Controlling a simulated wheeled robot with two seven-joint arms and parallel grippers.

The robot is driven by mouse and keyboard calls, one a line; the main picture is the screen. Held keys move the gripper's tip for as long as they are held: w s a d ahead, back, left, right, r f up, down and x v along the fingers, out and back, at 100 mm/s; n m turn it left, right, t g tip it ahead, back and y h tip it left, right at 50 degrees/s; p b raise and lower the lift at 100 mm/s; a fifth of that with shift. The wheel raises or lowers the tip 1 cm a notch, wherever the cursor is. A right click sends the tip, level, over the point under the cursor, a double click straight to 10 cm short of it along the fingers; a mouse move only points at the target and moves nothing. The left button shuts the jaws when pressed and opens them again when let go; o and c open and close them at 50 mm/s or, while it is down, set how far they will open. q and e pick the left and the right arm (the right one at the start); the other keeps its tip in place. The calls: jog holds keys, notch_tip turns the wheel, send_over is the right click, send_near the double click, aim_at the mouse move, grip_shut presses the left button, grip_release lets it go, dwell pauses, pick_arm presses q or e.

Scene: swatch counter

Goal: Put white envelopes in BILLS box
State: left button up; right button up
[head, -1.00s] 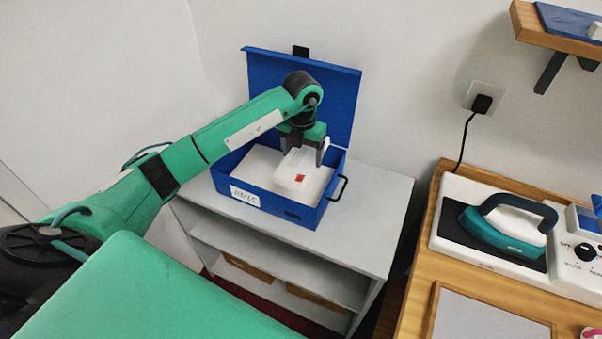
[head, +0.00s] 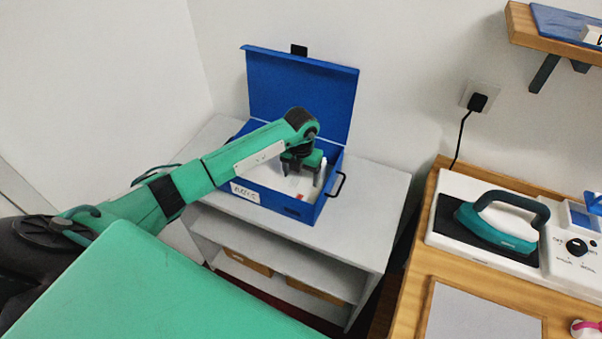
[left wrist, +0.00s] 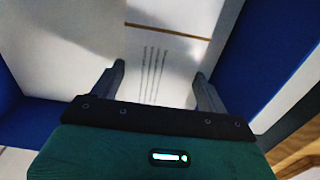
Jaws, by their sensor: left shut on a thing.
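A blue box (head: 275,203) with its lid (head: 300,92) raised stands on a grey-white shelf unit. The box's front has a white label (head: 244,191) whose letters I cannot read surely. My left gripper (head: 302,178) points down inside the box, shut on a white envelope (head: 302,187) with a small red mark. In the left wrist view the envelope (left wrist: 160,62) lies between the fingers (left wrist: 160,74), with dark printed lines and a brown strip beyond. The blue box walls (left wrist: 262,55) show on both sides. How far the envelope is from the box floor is unclear. My right gripper is out of view.
The shelf unit (head: 373,195) has brown items (head: 248,262) on its lower level. A wooden counter at right holds a teal iron (head: 498,228) on a white base and a grey panel (head: 482,318). A wall shelf (head: 552,37) juts out at top right. A black box handle (head: 340,184) sticks out right.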

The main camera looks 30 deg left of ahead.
aim_at(301, 177)
pick_arm(q)
jog(key=shift+f, duration=0.25)
jog(key=o, duration=1)
jog(key=shift+r, duration=0.1)
jog(key=shift+r, duration=0.1)
jog(key=shift+r, duration=0.2)
notch_tip(301, 177, up, 12)
jog(key=b, duration=0.3)
jog(key=shift+f, duration=0.15)
